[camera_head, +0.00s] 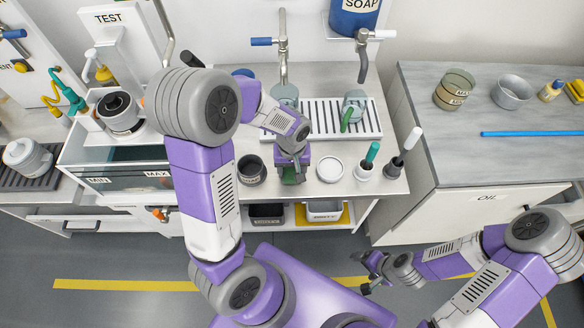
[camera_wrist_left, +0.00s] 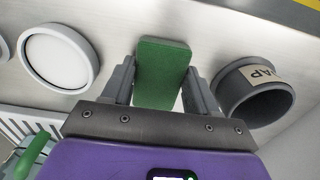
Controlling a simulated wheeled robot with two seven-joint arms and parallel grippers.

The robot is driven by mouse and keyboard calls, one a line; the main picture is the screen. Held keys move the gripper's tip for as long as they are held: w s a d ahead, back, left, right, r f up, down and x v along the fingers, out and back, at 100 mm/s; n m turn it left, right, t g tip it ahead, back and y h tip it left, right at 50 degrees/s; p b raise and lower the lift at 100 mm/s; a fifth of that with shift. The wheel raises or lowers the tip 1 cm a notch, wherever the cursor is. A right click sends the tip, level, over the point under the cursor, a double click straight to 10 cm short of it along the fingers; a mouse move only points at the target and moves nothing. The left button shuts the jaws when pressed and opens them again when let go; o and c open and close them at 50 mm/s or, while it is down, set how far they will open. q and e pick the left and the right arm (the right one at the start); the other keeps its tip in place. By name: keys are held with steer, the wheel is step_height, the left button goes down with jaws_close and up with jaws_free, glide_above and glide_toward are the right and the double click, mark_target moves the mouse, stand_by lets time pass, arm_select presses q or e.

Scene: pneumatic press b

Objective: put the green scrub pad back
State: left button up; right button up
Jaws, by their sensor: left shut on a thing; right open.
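The green scrub pad (camera_wrist_left: 163,70) is a flat green block between the two fingers of my left gripper (camera_wrist_left: 160,88) in the left wrist view. The gripper is shut on it. In the head view the pad (camera_head: 289,178) shows small below my left gripper (camera_head: 292,168), over the front of the white counter, between a dark cup (camera_head: 251,171) and a round white dish (camera_head: 330,168). I cannot tell whether the pad touches the counter. My right gripper (camera_head: 370,272) is open and empty, low in front of the counter.
Holders with brushes (camera_head: 366,168) stand to the right. A slatted drain rack (camera_head: 325,118) and taps (camera_head: 283,50) are behind.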

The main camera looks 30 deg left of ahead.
mark_target(292, 169)
arm_select(q)
steer(key=o, duration=0.7)
steer(key=shift+f, duration=0.2)
steer(key=shift+c, duration=0.2)
steer(key=o, duration=0.5)
steer(key=shift+c, duration=0.2)
steer(key=shift+r, duration=0.1)
steer(key=r+p, duration=0.1)
steer(key=r, duration=0.1)
steer(key=r+p, duration=0.1)
steer(key=r, duration=0.3)
steer(key=shift+w+a+r+p, duration=0.2)
steer(key=shift+w+r+p, duration=0.15)
steer(key=shift+p, duration=0.05)
steer(key=shift+r, duration=0.45)
